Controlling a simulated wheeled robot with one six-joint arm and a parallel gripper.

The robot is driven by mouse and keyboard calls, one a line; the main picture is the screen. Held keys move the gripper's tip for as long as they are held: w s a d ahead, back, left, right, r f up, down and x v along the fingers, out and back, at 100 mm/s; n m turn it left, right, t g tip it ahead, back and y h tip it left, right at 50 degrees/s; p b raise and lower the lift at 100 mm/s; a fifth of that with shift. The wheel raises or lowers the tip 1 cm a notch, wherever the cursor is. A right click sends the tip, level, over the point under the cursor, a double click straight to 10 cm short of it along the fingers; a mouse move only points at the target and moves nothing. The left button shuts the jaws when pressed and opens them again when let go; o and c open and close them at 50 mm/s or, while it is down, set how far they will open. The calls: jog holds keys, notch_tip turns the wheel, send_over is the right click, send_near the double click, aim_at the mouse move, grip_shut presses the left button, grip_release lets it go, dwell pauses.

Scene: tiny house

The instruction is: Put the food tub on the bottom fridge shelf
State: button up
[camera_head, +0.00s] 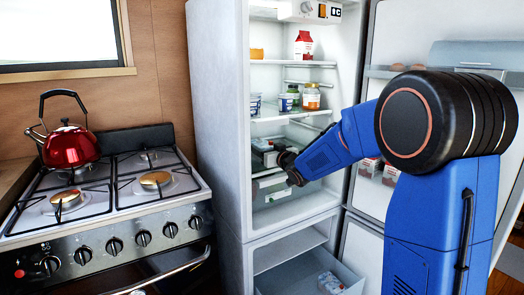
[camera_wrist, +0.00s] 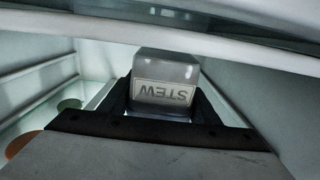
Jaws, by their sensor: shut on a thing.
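The food tub, a pale box with a "STEW" label that reads upside down, is between my gripper's dark fingers in the wrist view (camera_wrist: 165,70). My gripper (camera_head: 279,158) is shut on it inside the open fridge. In the head view the tub (camera_head: 263,145) shows small at the left of the fridge's lower space, partly behind my gripper. It is below the shelf with jars (camera_head: 290,116). The bottom of this space (camera_head: 300,197) is partly hidden by my arm. I cannot tell whether the tub touches a surface.
Jars and small tubs (camera_head: 311,97) stand on the shelf above my gripper, and a red-and-white carton (camera_head: 303,45) is higher up. The fridge door (camera_head: 400,40) is open at the right. An open drawer (camera_head: 310,275) lies below. A stove with a red kettle (camera_head: 70,147) is at the left.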

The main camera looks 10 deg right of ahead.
jog(key=shift+w+f, duration=0.2)
jog(key=shift+f, duration=0.3)
jog(key=o, duration=1.5)
jog(key=shift+f, duration=0.15)
jog(key=shift+o, duration=0.2)
